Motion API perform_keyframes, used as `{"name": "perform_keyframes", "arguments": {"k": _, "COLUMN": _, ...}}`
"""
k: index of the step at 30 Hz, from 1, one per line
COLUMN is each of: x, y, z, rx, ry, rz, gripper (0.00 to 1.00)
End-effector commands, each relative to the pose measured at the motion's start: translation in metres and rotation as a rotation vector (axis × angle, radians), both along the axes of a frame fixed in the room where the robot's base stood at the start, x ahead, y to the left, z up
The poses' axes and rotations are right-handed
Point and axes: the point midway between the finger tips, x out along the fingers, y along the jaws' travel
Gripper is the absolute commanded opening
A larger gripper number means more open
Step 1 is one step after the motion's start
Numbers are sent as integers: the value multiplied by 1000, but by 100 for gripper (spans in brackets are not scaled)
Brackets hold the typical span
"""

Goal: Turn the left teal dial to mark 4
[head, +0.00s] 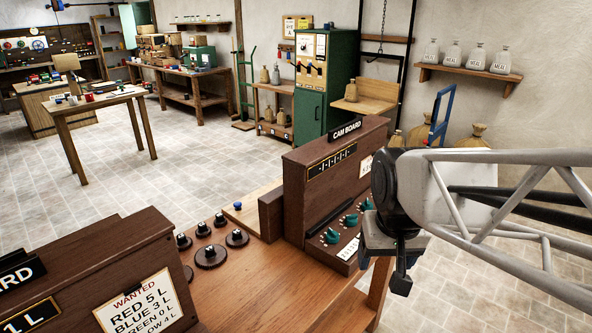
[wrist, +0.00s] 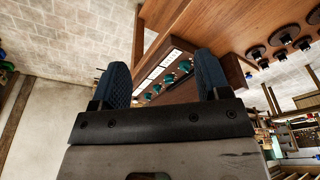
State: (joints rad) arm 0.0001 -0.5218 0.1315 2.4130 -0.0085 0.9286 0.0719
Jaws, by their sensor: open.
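The left teal dial (head: 331,236) is at the near left end of a row of teal dials on the sloped front of the brown cam board. The dial at the upper right end of that row in the wrist view (wrist: 185,66) appears to be the same one. Its pointer and marks are too small to read. My gripper (head: 401,282) is right of the board in the head view, apart from the dials. In the wrist view my gripper (wrist: 162,78) shows two blue fingers spread apart with nothing held, the dial row visible beyond the gap.
White label cards (head: 349,249) lie beside the dials. The tall cam board back (head: 315,190) rises behind them. Several dark round knobs (head: 211,256) and a blue peg (head: 238,206) stand on the wooden bench left of the board. A second brown board (head: 90,262) stands at the near left.

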Motion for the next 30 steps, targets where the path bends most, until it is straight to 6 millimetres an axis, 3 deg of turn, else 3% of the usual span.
{"name": "perform_keyframes", "arguments": {"k": 8, "x": 21, "y": 1, "z": -1, "rx": -21, "ry": 16, "rz": 117, "gripper": 70}}
{"name": "perform_keyframes", "arguments": {"k": 17, "x": 59, "y": 3, "z": -6, "rx": -32, "ry": 38, "rz": 195, "gripper": 70}}
{"name": "perform_keyframes", "arguments": {"k": 30, "x": 164, "y": 11, "z": -36, "rx": -43, "ry": 100, "rz": 337, "gripper": 70}}
